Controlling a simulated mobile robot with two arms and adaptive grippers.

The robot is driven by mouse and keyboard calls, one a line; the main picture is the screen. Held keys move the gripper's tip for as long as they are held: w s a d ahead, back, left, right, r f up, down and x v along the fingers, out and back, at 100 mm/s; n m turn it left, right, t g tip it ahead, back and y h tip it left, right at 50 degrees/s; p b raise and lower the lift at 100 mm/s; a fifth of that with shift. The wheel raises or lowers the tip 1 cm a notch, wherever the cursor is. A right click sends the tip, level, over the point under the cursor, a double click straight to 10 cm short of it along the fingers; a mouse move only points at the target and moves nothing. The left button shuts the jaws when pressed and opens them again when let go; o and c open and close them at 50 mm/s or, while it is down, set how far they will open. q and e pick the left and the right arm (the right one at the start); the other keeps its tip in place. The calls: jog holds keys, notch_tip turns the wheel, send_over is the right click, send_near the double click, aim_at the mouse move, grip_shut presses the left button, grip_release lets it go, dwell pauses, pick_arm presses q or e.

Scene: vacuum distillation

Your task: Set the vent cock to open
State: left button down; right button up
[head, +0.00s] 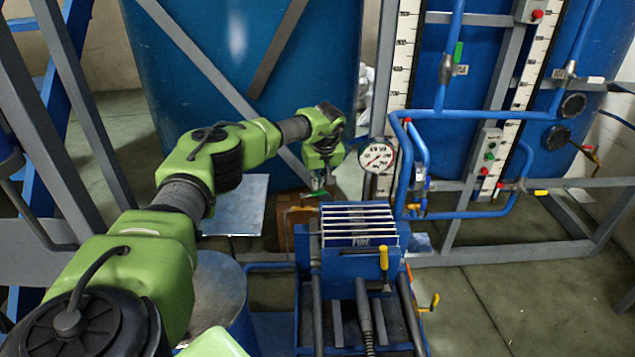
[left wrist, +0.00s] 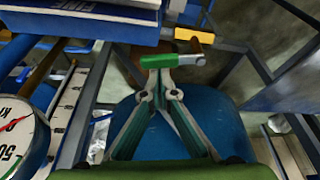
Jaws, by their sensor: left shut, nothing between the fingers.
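My left gripper (head: 320,183) reaches out past the rack at the front middle. In the left wrist view its two fingers (left wrist: 161,88) meet at the tips, shut and empty. A cock with a green lever (left wrist: 172,61) lies just beyond the fingertips, its lever roughly crosswise to them, with a grey end at the right. I cannot tell whether the tips touch it. In the head view this green lever (head: 318,194) shows only partly, below the gripper. No label shows that it is the vent cock. My right gripper is in neither view.
A round pressure gauge (head: 377,157) stands right of the gripper, close by. Blue pipes (head: 477,113) and tall blue tanks (head: 240,80) fill the back. Open floor (head: 500,290) lies at the right.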

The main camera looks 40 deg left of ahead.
pick_arm(q)
jog(key=shift+s+d+m+p, duration=0.4)
jog(key=shift+d+m+p, duration=0.15)
jog(key=shift+m+p, duration=0.25)
jog(key=shift+s+d+m+t, duration=0.1)
jog(key=shift+d+m+t, duration=0.15)
jog(key=shift+m+t, duration=0.05)
jog(key=shift+f, duration=0.2)
jog(key=shift+d, duration=0.1)
